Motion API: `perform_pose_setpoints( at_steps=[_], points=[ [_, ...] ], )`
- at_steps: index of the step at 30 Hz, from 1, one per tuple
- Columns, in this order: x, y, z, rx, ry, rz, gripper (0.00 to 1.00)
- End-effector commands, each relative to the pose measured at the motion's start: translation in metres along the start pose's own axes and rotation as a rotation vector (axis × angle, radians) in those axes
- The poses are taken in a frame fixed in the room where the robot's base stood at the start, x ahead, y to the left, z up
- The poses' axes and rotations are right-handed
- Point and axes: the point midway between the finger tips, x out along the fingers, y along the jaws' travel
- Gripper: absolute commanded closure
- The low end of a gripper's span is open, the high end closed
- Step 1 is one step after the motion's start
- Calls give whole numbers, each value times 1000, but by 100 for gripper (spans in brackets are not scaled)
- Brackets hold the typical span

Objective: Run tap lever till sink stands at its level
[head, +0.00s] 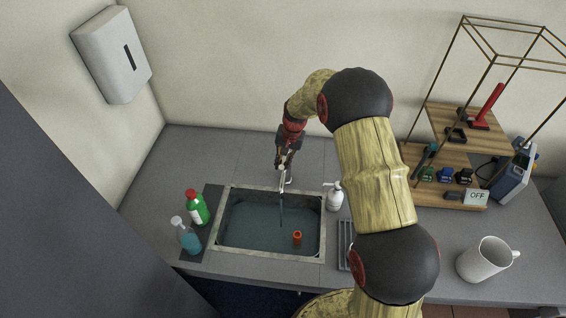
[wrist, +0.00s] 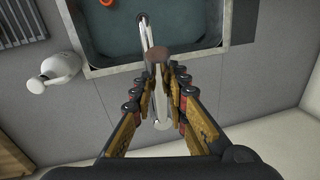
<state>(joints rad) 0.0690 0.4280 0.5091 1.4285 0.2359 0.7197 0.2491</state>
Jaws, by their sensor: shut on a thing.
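My gripper (head: 284,160) is at the tap behind the sink, at the far end of my arm. In the wrist view my gripper (wrist: 160,82) has its fingers closed around the tap lever, whose round brownish end (wrist: 157,52) shows between the fingertips. The tap (head: 282,190) is pale metal, and its spout (wrist: 147,32) reaches out over the basin. The sink (head: 229,195) is a rectangular basin with a light rim and holds bluish water (head: 262,230). A thin dark stream seems to fall from the spout. An orange ring-shaped piece (head: 297,238) stands in the basin. I cannot make out any level mark.
A green bottle (head: 196,208) and a blue spray bottle (head: 186,237) stand left of the sink. A white soap pump (head: 334,197) stands close on its right.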

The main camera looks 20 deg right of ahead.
Motion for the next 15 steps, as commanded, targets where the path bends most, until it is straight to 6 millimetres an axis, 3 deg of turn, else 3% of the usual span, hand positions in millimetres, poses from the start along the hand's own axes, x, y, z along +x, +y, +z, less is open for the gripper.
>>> perform_pose_setpoints(
  at_steps=[9, 15],
  points=[
    [1, 0, 0, 0, 5, -1, 100],
    [12, 2, 5, -12, 70, -6, 100]
  ],
)
